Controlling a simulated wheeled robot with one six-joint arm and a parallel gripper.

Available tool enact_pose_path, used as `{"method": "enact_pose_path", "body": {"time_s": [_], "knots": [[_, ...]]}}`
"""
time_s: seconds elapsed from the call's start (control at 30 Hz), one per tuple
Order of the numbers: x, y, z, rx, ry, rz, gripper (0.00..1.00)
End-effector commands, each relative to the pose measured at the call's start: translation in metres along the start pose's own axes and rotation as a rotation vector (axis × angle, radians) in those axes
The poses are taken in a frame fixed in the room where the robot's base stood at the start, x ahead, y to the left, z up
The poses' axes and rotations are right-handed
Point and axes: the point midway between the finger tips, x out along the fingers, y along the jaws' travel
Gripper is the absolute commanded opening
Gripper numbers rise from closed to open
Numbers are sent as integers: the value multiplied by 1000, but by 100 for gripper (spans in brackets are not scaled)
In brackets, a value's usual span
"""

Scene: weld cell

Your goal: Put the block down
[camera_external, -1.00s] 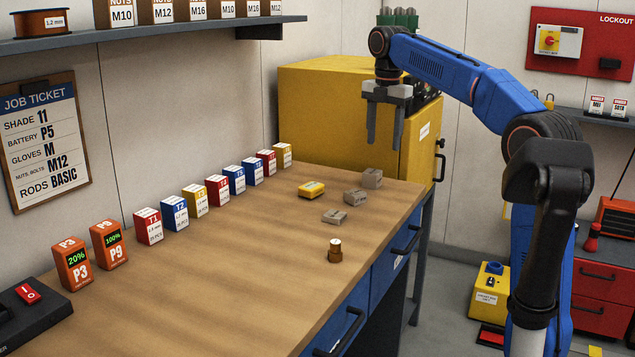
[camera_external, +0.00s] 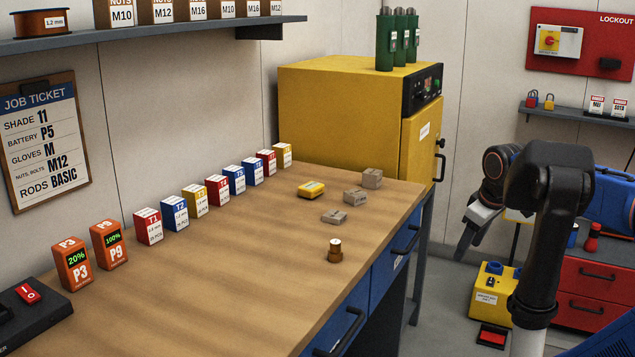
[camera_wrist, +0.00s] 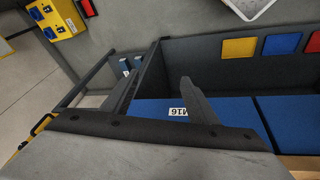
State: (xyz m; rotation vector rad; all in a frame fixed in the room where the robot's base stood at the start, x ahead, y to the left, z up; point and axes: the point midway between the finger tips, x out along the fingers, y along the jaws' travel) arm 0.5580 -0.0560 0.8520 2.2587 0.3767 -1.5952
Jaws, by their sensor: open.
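My gripper (camera_external: 472,230) hangs to the right of the bench, over open floor, with its fingers pointing down and left. It is open, and I see nothing between its fingers. In the wrist view one finger shows clearly (camera_wrist: 197,100). Three small grey-brown blocks rest on the bench's far right part: a near one (camera_external: 334,216), a middle one (camera_external: 356,196) and a far one (camera_external: 372,178). I cannot tell which of them is the task's block. My gripper is well apart from all three.
A yellow unit (camera_external: 490,290) and red drawers (camera_external: 595,285) stand at right.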

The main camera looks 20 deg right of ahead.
Motion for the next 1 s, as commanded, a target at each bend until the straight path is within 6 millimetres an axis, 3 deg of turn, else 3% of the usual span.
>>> {"method": "enact_pose_path", "body": {"time_s": [0.03, 0.1, 0.3, 0.47, 1.0], "knots": [[10, -6, 20, 74, 12, 8, 54], [25, -12, 42, 180, 28, 17, 54], [55, -24, 82, 386, 62, 30, 54], [63, -27, 91, 439, 72, 32, 54], [63, -27, 91, 439, 72, 32, 54]]}}
